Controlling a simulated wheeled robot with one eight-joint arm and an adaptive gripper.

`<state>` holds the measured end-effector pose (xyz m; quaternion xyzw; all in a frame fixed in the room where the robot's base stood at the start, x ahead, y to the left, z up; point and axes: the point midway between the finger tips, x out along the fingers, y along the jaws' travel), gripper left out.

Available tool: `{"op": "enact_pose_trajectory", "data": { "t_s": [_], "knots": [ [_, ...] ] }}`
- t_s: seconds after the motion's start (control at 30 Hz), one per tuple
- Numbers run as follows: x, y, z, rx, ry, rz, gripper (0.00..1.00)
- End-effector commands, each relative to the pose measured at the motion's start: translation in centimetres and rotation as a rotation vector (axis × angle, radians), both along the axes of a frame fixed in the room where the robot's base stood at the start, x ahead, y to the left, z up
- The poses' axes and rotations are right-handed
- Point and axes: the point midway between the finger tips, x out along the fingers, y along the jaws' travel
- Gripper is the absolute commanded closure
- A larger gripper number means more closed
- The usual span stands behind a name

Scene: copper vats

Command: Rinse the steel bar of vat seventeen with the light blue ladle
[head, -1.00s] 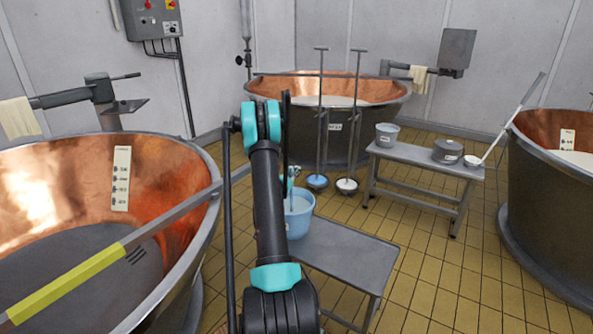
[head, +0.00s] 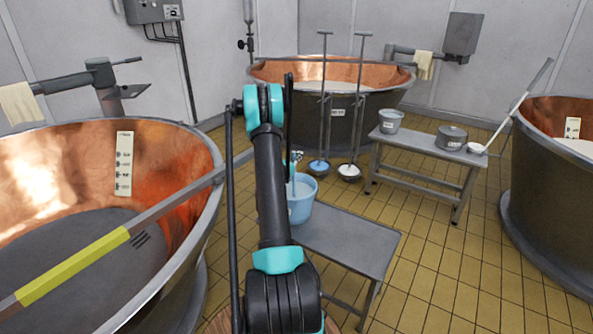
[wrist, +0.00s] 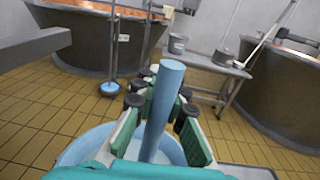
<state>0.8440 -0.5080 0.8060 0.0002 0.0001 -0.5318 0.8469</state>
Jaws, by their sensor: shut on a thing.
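My gripper (head: 296,157) is partly hidden behind my arm in the head view. In the wrist view its fingers (wrist: 158,108) are shut on the light blue handle of the ladle (wrist: 164,88). The handle stands near upright over the light blue bucket (head: 303,205); the ladle's bowl is hidden. The bucket also shows in the wrist view (wrist: 82,148). A steel bar with a yellow sleeve (head: 75,271) lies across the left copper vat (head: 170,160). I cannot read which vat is seventeen.
The bucket stands on a low grey bench (head: 350,245). A second bench (head: 425,155) holds a grey bucket (head: 390,121), a lidded pot (head: 451,138) and a white ladle (head: 478,148). Two long poles hang at the back vat. Another vat (head: 550,165) stands right. Tiled floor between is clear.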

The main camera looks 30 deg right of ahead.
Motion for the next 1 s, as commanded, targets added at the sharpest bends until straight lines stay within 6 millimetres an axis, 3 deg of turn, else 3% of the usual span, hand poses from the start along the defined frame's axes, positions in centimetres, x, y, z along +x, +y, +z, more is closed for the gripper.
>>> {"op": "enact_pose_trajectory", "data": {
  "t_s": [0.27,1.0],
  "knots": [
    [0.0,0.0,3.4,0.0,0.0,0.0,1.0],
    [0.0,0.0,16.6,0.0,0.0,0.0,1.0]
  ]
}}
